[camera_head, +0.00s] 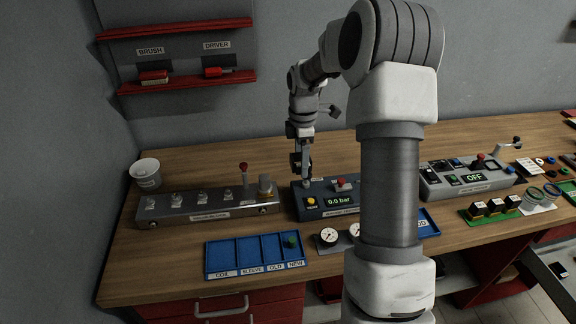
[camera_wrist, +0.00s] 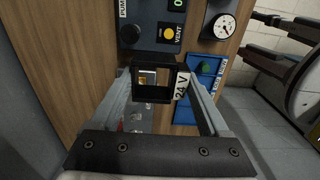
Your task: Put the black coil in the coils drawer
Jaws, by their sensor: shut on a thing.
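The black coil (camera_wrist: 150,67) is a square frame with an opening through it and a white 24 V label on its right side. My gripper (camera_wrist: 155,82) is shut on it, one finger on each side. In the head view my gripper (camera_head: 303,172) is low over the left part of the dark pump box; the coil is hard to make out there. A red drawer front (camera_head: 220,308) with a pale handle shows under the bench at the left, apparently shut. No coils drawer label is readable.
A blue tray (camera_head: 235,256) marked COIL, SLEEVE, OLD and NEW lies in front, with a green piece (camera_head: 291,241) in NEW. The metal valve block (camera_head: 210,206) is left of the pump box (camera_head: 320,210). An open drawer-like container (camera_head: 548,258) shows at right.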

